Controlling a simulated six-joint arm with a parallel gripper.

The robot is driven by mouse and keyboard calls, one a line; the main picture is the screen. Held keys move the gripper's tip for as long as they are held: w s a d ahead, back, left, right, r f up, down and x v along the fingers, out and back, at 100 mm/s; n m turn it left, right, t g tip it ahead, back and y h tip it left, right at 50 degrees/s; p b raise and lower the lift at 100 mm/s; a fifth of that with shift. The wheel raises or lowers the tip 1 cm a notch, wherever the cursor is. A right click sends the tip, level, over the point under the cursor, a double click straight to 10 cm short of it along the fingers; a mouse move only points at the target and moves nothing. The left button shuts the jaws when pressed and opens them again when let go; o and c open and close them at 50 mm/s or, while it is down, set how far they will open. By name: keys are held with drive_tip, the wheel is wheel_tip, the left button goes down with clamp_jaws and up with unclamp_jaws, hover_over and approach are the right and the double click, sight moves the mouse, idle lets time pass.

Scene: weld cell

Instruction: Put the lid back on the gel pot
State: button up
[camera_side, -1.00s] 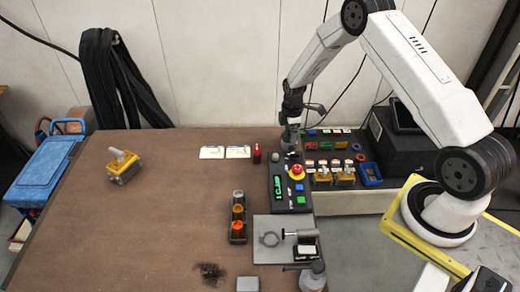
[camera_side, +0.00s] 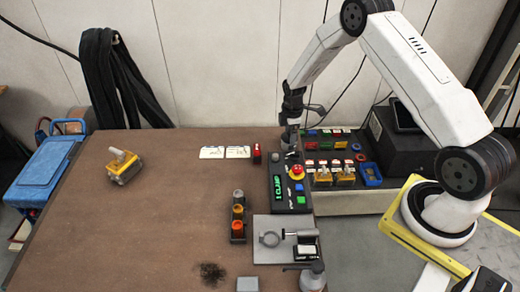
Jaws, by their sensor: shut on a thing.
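My gripper (camera_side: 290,150) points down at the back end of the black control box (camera_side: 277,200), beside a grey knob. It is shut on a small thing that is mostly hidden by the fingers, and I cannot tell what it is. I cannot make out the gel pot or its lid with certainty. A grey round container (camera_side: 312,277) stands at the front edge by the grey plate, and a small grey block (camera_side: 248,284) lies left of it.
The box carries a red stop button (camera_side: 296,172) and a green display. The table's left middle is clear.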

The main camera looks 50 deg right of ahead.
idle(0.3)
drive_tip(key=o, duration=1)
drive_tip(key=shift+c, duration=0.2)
drive_tip(key=shift+r, duration=0.1)
drive_tip(key=shift+r, duration=3.4)
clamp_jaws()
drive_tip(key=shift+f, duration=2.5)
